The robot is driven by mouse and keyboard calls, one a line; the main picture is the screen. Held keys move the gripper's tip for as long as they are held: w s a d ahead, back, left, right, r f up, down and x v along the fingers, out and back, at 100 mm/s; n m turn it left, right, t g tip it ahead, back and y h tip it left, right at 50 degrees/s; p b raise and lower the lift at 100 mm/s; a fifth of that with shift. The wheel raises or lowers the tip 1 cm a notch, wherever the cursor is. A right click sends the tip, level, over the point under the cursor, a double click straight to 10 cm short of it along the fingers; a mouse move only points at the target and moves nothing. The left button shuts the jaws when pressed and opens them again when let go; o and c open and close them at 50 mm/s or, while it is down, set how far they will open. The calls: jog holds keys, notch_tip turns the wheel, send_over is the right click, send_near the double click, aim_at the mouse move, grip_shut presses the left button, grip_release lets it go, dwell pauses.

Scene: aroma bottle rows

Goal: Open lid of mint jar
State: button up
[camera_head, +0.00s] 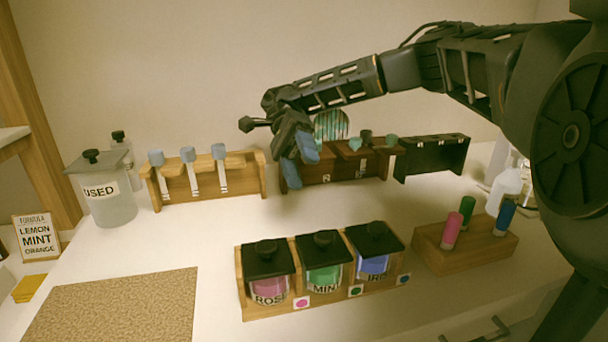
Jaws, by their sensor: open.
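The mint jar (323,275) holds green contents and bears a partly readable label starting "MIN". It stands in the middle slot of a wooden rack (330,302). Its black lid (325,252) with a round knob sits closed on top. The rose jar (268,287), with pink contents, is on its left, and a jar with blue contents (374,264) is on its right. Both have black lids on. My gripper (299,163) has blue fingertips pointing down, behind and above the mint jar, over the back of the counter. It is open, touches no jar, and shows nothing held.
Behind are a wooden rack with blue-topped items (207,180), another with teal tops (340,168) partly behind my gripper, and a dark rack (433,158). A block (465,246) with coloured vials stands right; a "USED" jar (105,195) and brown mat (115,305) are left.

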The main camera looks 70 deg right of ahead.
jog(key=shift+w+d+r, duration=0.1)
jog(key=shift+w+d, duration=0.05)
jog(key=shift+d, duration=0.05)
dwell(0.6)
